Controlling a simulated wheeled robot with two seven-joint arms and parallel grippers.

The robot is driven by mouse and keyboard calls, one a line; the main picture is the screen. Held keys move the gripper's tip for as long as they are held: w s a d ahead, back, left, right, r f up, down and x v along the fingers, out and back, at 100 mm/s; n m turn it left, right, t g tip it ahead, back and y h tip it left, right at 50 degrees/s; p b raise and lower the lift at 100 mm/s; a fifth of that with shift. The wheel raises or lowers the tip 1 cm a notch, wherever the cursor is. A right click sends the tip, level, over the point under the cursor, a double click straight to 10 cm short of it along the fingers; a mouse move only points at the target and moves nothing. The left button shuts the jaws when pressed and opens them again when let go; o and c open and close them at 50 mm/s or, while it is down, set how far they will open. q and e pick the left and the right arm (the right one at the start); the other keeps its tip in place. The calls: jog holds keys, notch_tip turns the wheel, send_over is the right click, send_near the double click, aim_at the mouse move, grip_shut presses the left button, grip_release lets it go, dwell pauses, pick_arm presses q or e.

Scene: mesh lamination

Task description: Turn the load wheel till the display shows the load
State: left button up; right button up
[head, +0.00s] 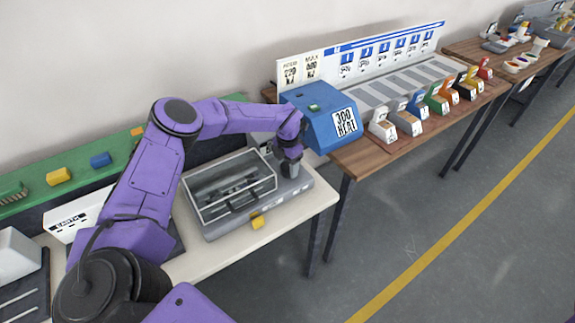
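A grey machine (255,221) with a framed, see-through cover (228,187) stands on the pale bench. My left gripper (291,168) points down at the machine's back right corner, beside the cover. Its fingertips are small and partly hidden, so I cannot tell whether they are open or touching anything. I cannot make out the load wheel; the gripper may hide it. No lit display reading is clear. A blue box (318,133) just right of the gripper bears a white label with a "300" on it. My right gripper is not in view.
The blue box is close to my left wrist. A wooden table (375,158) to the right holds several coloured dispensers and a white sign board (365,62). A green shelf (35,200) runs behind the bench.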

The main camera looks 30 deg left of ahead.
pick_arm(q)
jog(key=m+b, duration=0.1)
jog(key=b, duration=0.1)
jog(key=m+b, duration=0.2)
jog(key=shift+w+f, duration=0.1)
jog(key=shift+f, duration=0.3)
jog(key=m, duration=0.1)
jog(key=m+b, duration=0.1)
jog(key=shift+r+m, duration=0.3)
jog(key=o, duration=0.9)
jog(key=shift+o, duration=0.8)
jog(key=shift+w+f, duration=0.1)
jog(key=shift+w, duration=0.15)
jog(key=shift+s+r, duration=0.1)
jog(key=shift+r, duration=0.1)
notch_tip(320, 180, up, 10)
jog(key=b, duration=0.2)
